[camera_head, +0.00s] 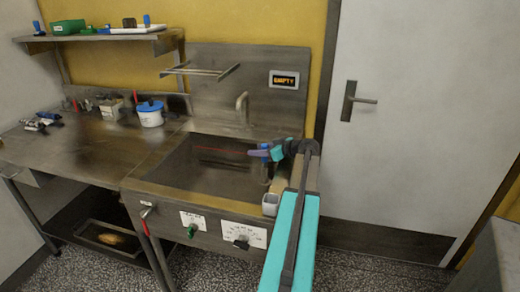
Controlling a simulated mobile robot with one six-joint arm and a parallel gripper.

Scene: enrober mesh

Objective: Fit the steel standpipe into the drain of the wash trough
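The steel wash trough (200,182) stands at the centre, with a red line on its inner back wall. My gripper (260,154) is over the right end of the trough, at the end of my teal and black arm. A narrow upright grey-blue piece (265,173) shows just below the gripper. It may be the standpipe, but it is too small and partly covered to be sure. I cannot tell whether the gripper's fingers touch it or are closed. The drain is not visible on the dark trough floor.
A tap (241,106) rises behind the trough, under a small rack (203,70) and a display reading EMPTY (284,80). A white-and-blue tub (150,115) stands on the left bench. A pale cup (270,205) is at the trough's front right corner. A door (420,120) is at right.

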